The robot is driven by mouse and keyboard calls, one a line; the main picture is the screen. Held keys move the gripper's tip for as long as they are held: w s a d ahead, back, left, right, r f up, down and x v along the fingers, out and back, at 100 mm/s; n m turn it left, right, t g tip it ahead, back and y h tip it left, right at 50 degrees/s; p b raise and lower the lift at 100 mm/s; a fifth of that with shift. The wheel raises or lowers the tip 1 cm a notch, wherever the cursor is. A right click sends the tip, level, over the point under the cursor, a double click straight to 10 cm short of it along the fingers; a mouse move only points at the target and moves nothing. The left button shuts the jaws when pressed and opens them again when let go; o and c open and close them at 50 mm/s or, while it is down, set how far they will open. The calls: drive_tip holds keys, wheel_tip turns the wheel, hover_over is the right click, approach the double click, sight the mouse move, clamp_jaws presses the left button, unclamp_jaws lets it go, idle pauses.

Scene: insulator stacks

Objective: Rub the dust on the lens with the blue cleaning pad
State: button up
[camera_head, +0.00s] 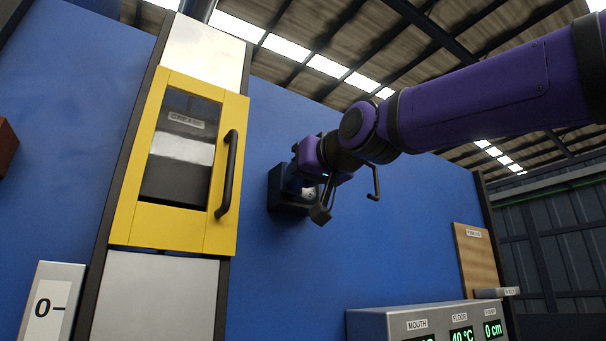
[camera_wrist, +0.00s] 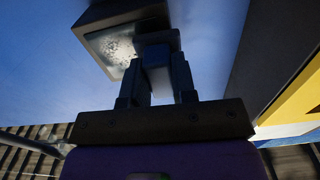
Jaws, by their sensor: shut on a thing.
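A dark box (camera_head: 284,197) is fixed on the blue wall in the head view, partly behind my gripper (camera_head: 305,182). In the wrist view the lens (camera_wrist: 113,48) is a pale pane with speckled dust, set in a dark frame at the top. My gripper (camera_wrist: 158,58) is shut on the cleaning pad (camera_wrist: 156,76), a bluish block between the two fingers. The fingertips and the pad's front end are over the right part of the pane and hide it. I cannot tell whether the pad touches the glass.
A yellow-framed cabinet door (camera_head: 172,236) with a black handle (camera_head: 227,174) stands left of the box. A console with green displays (camera_head: 440,324) is at lower right, below a wooden board (camera_head: 472,260). The blue wall around the box is bare.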

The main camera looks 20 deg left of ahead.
sight(317, 189)
drive_tip(key=shift+w+a, duration=0.2)
drive_tip(key=shift+a, duration=0.05)
drive_tip(key=shift+w+d, duration=1.15)
drive_tip(key=shift+w, duration=0.2)
drive_tip(key=shift+w+d, duration=1.1)
drive_tip(key=shift+w, duration=0.25)
drive_tip(key=shift+s+a, duration=1.15)
drive_tip(key=shift+s, duration=0.2)
drive_tip(key=shift+s+a, duration=1.15)
drive_tip(key=shift+s, duration=0.2)
drive_tip(key=shift+s+d, duration=0.1)
drive_tip(key=shift+v, duration=2.85)
